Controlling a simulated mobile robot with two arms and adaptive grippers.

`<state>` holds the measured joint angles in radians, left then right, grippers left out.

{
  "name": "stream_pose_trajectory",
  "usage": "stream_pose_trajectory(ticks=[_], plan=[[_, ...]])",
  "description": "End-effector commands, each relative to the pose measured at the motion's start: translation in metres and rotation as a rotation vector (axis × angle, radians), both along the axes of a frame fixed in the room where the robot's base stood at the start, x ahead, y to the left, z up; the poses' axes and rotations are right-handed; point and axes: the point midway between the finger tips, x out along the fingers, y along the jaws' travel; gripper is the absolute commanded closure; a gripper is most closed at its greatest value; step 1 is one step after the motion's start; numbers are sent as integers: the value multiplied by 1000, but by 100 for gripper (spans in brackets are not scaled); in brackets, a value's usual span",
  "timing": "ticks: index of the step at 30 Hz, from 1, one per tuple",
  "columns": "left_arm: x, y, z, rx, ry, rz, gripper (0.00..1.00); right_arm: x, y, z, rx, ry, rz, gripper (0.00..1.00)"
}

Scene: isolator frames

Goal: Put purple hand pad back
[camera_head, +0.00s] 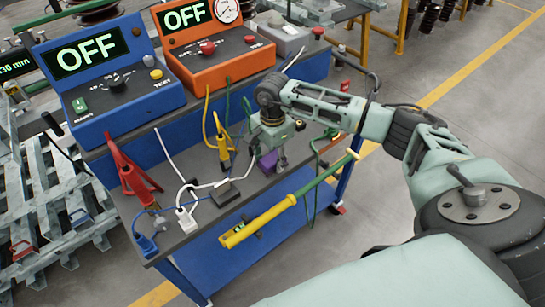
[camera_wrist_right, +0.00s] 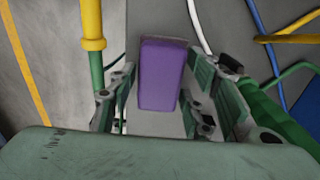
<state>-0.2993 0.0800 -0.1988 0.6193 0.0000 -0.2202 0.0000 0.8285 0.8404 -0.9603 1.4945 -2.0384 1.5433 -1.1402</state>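The purple hand pad (camera_head: 266,162) is a small block at the front right of the blue cart's dark top, partly hidden behind my right gripper. In the right wrist view the pad (camera_wrist_right: 163,72) shows between the two fingers, lying over the grey surface. My right gripper (camera_head: 270,163) points down above the pad. In the wrist view its fingers (camera_wrist_right: 160,95) are spread to either side of the pad, and I see no clear grip on it. My left gripper is not in view.
A yellow and green rod (camera_head: 288,202) runs along the cart's front edge, close to the gripper. A blue tester (camera_head: 112,77) and an orange tester (camera_head: 214,47), both reading OFF, stand at the back. Cables, red clamps (camera_head: 133,176) and a dark block (camera_head: 224,194) lie to the left.

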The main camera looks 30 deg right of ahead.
Motion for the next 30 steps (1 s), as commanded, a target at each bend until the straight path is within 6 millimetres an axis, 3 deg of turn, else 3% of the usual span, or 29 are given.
stream_pose_trajectory(ticks=[14,30], plan=[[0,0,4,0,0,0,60,1,0,7,0,-2,0,46],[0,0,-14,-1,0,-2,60,1,0,108,1,-2,-1,46]])
